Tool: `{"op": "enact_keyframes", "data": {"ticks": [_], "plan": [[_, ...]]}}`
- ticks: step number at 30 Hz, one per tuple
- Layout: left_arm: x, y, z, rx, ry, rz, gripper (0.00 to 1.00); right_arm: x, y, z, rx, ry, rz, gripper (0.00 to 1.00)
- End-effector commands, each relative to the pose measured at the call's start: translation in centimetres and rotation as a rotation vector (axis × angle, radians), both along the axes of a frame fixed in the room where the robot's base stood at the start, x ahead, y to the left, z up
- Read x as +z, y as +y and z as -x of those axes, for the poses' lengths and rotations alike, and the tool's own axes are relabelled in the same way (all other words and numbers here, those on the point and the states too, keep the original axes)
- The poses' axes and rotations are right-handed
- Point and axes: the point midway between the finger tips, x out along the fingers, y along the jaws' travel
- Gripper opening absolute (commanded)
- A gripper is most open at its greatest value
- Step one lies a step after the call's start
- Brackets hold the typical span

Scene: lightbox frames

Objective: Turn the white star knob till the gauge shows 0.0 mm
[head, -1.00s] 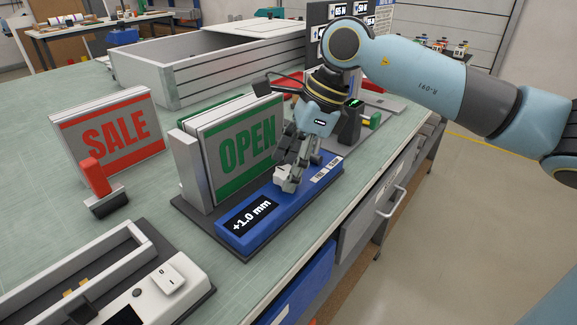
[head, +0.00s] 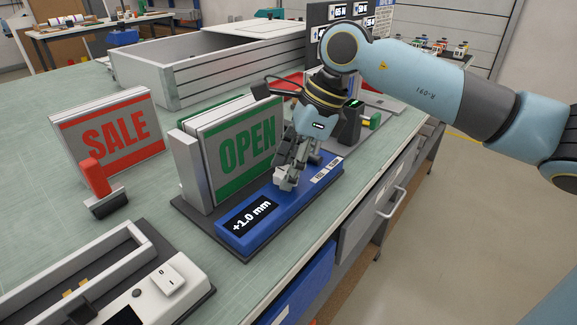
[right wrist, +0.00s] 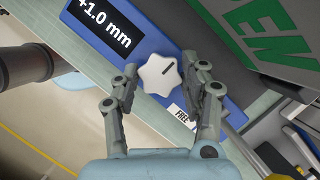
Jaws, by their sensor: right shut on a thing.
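The blue gauge block (head: 262,219) stands on a dark base beside the OPEN sign. Its black display (head: 251,217) reads +1.0 mm, and the display also shows in the right wrist view (right wrist: 103,25). The white star knob (right wrist: 159,73) sits on top of the block, with a dark index line on its face; in the head view it is mostly hidden by the fingers. My right gripper (head: 286,181) comes down from above and is shut on the knob, one finger on each side. My left gripper is not in view.
The OPEN sign panels (head: 243,150) stand close behind the block. A grey box (head: 205,75) stands behind.

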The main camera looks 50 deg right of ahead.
Motion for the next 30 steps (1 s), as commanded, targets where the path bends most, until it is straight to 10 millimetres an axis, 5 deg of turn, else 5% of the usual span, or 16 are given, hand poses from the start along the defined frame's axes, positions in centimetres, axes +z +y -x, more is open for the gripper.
{"op": "enact_keyframes", "data": {"ticks": [30], "plan": [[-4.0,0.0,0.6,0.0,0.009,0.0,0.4,-0.2,0.3,0.1,-0.677,-0.001,0.0,0.12]]}}
